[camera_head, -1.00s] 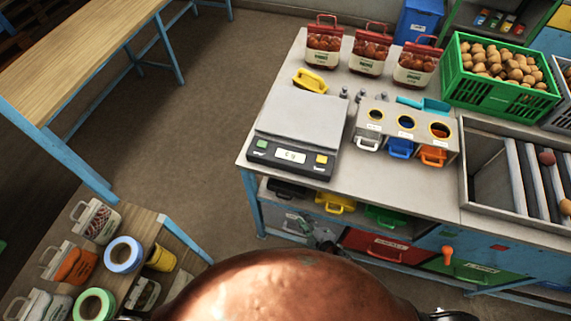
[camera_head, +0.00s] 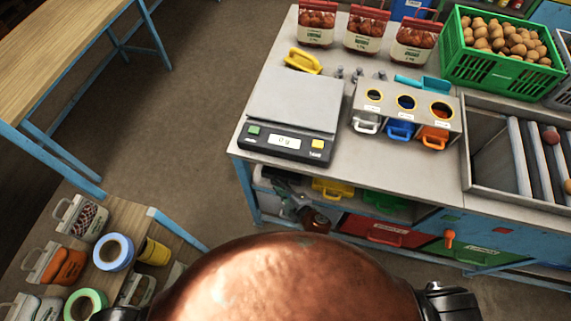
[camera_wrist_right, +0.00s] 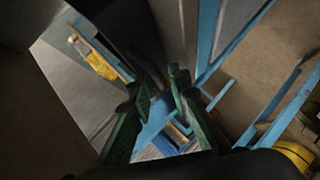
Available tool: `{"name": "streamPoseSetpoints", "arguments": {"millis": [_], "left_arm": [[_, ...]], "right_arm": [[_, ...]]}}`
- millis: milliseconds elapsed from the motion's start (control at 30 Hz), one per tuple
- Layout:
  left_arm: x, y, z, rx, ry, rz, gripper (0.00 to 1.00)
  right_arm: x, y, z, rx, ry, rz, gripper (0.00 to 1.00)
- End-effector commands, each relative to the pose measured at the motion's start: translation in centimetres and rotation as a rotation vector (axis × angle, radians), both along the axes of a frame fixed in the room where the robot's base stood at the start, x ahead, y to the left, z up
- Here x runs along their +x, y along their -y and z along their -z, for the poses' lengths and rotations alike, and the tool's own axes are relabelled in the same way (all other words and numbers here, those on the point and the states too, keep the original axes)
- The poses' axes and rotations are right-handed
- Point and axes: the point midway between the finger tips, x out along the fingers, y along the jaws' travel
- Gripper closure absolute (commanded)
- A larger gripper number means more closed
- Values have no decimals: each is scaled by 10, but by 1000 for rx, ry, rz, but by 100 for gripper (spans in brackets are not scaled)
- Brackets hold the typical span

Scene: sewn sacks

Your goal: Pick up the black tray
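The black tray (camera_head: 277,174) sits on the shelf under the scale, at the left end of the row of coloured trays. Most of it is hidden by the bench top and my gripper. My right gripper (camera_head: 284,184) is at its front, at the shelf opening. In the right wrist view a large dark shape (camera_wrist_right: 135,35), likely the tray, lies just beyond the green-padded fingers (camera_wrist_right: 160,88). The fingers stand apart, with a gap between the tips. I cannot tell whether they touch the tray's handle. My left gripper is out of view.
A yellow tray (camera_head: 333,189) and a green tray (camera_head: 385,201) are to the right on the same shelf. The scale (camera_head: 293,105) stands on the bench above. Open floor (camera_head: 190,130) lies to the left.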

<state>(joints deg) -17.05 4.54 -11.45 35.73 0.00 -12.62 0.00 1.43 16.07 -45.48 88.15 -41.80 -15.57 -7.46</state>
Motion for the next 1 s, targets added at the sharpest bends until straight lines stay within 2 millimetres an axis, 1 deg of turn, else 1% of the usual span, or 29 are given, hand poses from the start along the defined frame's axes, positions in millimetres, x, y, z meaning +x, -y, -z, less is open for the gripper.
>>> {"name": "streamPoseSetpoints", "arguments": {"millis": [133, 167, 400, 1000], "left_arm": [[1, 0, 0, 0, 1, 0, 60], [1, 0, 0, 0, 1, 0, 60], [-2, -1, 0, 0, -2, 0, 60], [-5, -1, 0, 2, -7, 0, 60]], "right_arm": [[0, 1, -1, 1, 0, 2, 83], [0, 1, -1, 1, 0, 2, 84], [0, 1, -1, 1, 0, 2, 100], [0, 1, -1, 1, 1, 2, 100]]}}
